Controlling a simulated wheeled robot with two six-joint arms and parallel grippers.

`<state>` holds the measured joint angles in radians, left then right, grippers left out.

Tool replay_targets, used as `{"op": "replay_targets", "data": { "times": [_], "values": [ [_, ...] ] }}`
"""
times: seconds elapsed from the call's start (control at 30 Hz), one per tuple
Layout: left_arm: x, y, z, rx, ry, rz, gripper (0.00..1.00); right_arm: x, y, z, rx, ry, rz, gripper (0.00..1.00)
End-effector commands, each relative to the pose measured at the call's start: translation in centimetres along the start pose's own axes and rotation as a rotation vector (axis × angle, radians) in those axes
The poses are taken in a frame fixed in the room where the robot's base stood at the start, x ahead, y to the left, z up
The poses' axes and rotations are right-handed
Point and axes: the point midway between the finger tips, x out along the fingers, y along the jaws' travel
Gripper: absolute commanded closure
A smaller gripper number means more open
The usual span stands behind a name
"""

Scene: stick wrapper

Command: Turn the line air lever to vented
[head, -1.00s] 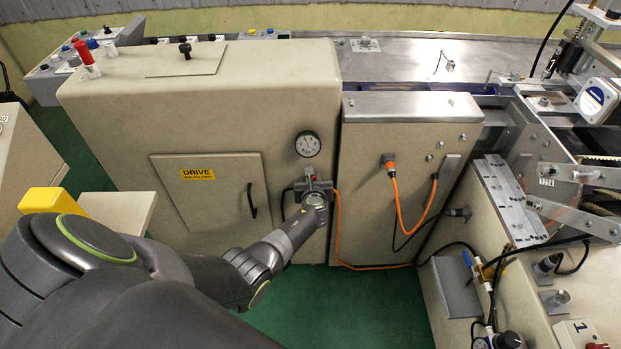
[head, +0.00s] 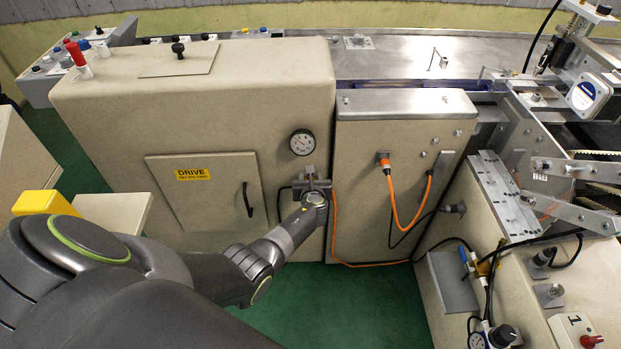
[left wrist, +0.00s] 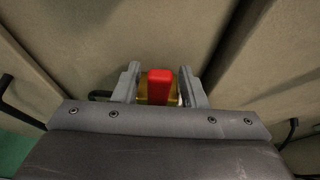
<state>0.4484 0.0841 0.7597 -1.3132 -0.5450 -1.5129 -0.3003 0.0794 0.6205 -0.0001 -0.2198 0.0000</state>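The line air lever is a red handle (left wrist: 159,88) on a brass valve body (left wrist: 143,93), seen in the left wrist view. My left gripper (left wrist: 160,78) has its two grey fingers apart, one on each side of the red handle, with a gap visible on both sides. In the head view my left gripper (head: 314,188) is at the front of the beige cabinet, below the round gauge (head: 302,142); it hides the valve and lever there. My right gripper is not in view.
The drive door (head: 205,195) with a black handle is left of the gripper. An orange cable (head: 334,235) hangs just right of it. A narrower cabinet (head: 365,160) stands to the right. Green floor (head: 350,310) below is clear.

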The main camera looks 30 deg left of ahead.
Motion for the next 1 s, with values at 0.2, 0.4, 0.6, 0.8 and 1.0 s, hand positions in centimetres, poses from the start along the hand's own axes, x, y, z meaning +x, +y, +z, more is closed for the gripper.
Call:
{"op": "replay_targets", "data": {
  "times": [0.2,0.4,0.6,0.8,1.0],
  "values": [
    [-0.1,0.0,0.1,-0.001,-0.001,0.0,0.62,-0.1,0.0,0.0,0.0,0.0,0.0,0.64],
    [-1.9,0.0,0.3,-0.003,0.0,-0.001,0.62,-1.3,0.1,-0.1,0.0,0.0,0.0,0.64],
    [-5.2,0.0,0.3,-0.004,0.0,-0.001,0.62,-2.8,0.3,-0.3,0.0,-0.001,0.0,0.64],
    [-8.8,0.0,0.2,-0.004,0.001,0.0,0.62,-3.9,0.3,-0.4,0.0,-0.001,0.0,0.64],
    [-12.5,0.0,0.1,-0.005,0.002,0.0,0.62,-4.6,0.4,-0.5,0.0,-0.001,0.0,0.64]
  ]
}}
